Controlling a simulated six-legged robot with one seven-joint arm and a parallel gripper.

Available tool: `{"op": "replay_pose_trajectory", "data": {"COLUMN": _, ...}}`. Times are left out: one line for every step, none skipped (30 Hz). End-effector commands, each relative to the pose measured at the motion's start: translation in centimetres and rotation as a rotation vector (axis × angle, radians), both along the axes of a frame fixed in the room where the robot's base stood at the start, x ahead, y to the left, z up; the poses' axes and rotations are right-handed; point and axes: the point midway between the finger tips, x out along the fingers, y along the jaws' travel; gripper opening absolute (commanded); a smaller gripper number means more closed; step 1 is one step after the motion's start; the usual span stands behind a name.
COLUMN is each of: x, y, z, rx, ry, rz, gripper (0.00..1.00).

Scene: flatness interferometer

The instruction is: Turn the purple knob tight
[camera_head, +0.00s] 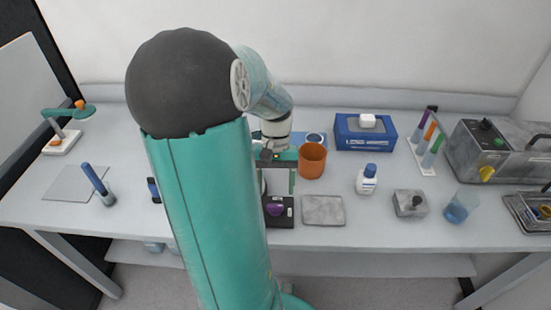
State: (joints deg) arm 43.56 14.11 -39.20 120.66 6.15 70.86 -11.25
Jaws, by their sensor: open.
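The purple knob (275,209) is small and sits low on a dark base (287,222) near the middle front of the bench. The base belongs to a device with a green upright frame (292,175), partly hidden behind my arm. My gripper (268,152) is at the end of my arm, above and behind the knob, close to the top of the green frame. It is open and appears empty, though its fingers are small and partly covered. It is apart from the knob. I cannot tell whether it touches the frame.
An orange cup (312,160) stands just right of the frame. A grey slab (323,210) lies right of the knob. A white bottle (366,180), a blue box (364,134) and a grey block (409,204) are farther right. My large arm link hides the bench's left-middle part.

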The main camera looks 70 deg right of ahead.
Motion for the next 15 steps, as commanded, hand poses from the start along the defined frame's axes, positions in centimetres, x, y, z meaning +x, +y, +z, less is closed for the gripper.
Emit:
{"op": "replay_pose_trajectory", "data": {"x": 0.1, "y": -0.5, "z": 1.2, "rx": -0.005, "ry": -0.002, "rz": 0.001, "gripper": 0.64}}
{"op": "replay_pose_trajectory", "data": {"x": 0.2, "y": -0.8, "z": 1.8, "rx": -0.005, "ry": -0.002, "rz": 0.001, "gripper": 0.64}}
{"op": "replay_pose_trajectory", "data": {"x": 0.3, "y": -1.1, "z": 2.6, "rx": -0.004, "ry": -0.001, "rz": 0.001, "gripper": 0.64}}
{"op": "replay_pose_trajectory", "data": {"x": 0.4, "y": -1.4, "z": 3.3, "rx": -0.005, "ry": -0.001, "rz": 0.001, "gripper": 0.64}}
{"op": "replay_pose_trajectory", "data": {"x": 0.4, "y": -1.6, "z": 3.9, "rx": -0.003, "ry": 0.0, "rz": 0.0, "gripper": 0.64}}
{"op": "replay_pose_trajectory", "data": {"x": 0.5, "y": -1.9, "z": 4.6, "rx": -0.004, "ry": 0.0, "rz": 0.001, "gripper": 0.64}}
{"op": "replay_pose_trajectory", "data": {"x": 0.6, "y": -2.1, "z": 5.2, "rx": -0.003, "ry": -0.001, "rz": 0.001, "gripper": 0.64}}
{"op": "replay_pose_trajectory", "data": {"x": 0.6, "y": -2.3, "z": 5.7, "rx": -0.004, "ry": -0.001, "rz": 0.001, "gripper": 0.64}}
{"op": "replay_pose_trajectory", "data": {"x": 0.7, "y": -2.5, "z": 6.3, "rx": -0.003, "ry": -0.001, "rz": 0.001, "gripper": 0.64}}
{"op": "replay_pose_trajectory", "data": {"x": 0.7, "y": -2.7, "z": 6.7, "rx": -0.003, "ry": -0.001, "rz": 0.001, "gripper": 0.64}}
{"op": "replay_pose_trajectory", "data": {"x": 0.8, "y": -2.9, "z": 7.1, "rx": -0.002, "ry": -0.001, "rz": 0.001, "gripper": 0.64}}
{"op": "replay_pose_trajectory", "data": {"x": 0.8, "y": -3.0, "z": 7.4, "rx": -0.002, "ry": -0.001, "rz": 0.001, "gripper": 0.64}}
{"op": "replay_pose_trajectory", "data": {"x": 0.8, "y": -3.1, "z": 7.7, "rx": -0.002, "ry": 0.0, "rz": 0.0, "gripper": 0.64}}
{"op": "replay_pose_trajectory", "data": {"x": 0.8, "y": -3.2, "z": 7.9, "rx": -0.002, "ry": 0.0, "rz": 0.0, "gripper": 0.64}}
{"op": "replay_pose_trajectory", "data": {"x": 0.8, "y": -3.2, "z": 8.1, "rx": -0.001, "ry": 0.0, "rz": 0.0, "gripper": 0.64}}
